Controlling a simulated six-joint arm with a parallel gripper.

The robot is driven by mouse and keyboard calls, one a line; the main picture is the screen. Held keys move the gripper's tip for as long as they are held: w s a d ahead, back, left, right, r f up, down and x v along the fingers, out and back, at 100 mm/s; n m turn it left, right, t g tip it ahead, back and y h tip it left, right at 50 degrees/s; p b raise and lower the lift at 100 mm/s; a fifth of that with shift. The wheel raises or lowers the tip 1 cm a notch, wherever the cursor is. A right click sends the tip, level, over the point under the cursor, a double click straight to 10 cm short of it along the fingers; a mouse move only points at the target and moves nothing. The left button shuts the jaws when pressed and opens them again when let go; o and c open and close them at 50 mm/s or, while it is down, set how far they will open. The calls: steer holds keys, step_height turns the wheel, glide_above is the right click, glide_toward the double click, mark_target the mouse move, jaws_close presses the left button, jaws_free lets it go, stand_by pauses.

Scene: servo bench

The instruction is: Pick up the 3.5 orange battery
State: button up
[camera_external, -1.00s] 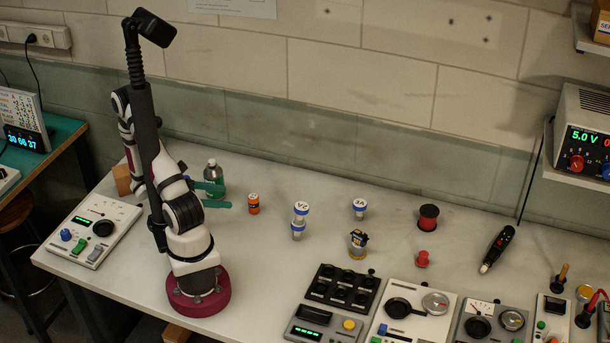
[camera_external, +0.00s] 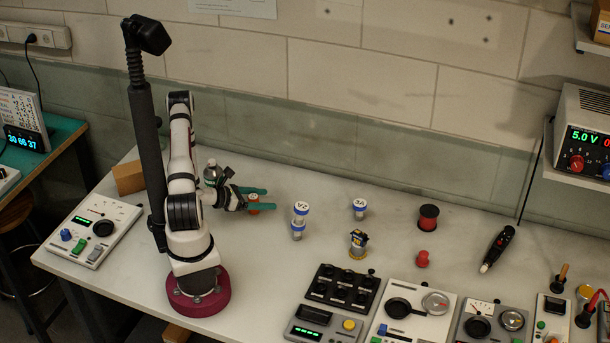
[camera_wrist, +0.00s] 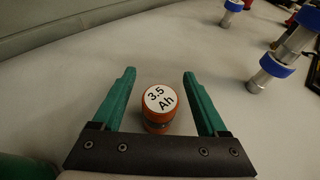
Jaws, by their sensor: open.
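The orange battery (camera_wrist: 158,108) stands upright in the wrist view, its white top reading "3.5 Ah". It lies between the two green fingers of my gripper (camera_wrist: 160,80), with a gap on each side. My gripper is open. In the external view my gripper (camera_external: 259,199) is at the orange battery (camera_external: 253,208), which is partly hidden behind a green finger. Whether the fingers touch it from that side I cannot tell.
A blue-banded cylinder marked 2A or similar (camera_external: 299,222) stands right of my gripper, with another (camera_external: 359,208) farther right. A green bottle (camera_external: 212,172) is behind my wrist. A red spool (camera_external: 428,217) and instrument panels fill the right and front.

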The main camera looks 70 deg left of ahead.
jaws_close()
stand_by(0.4)
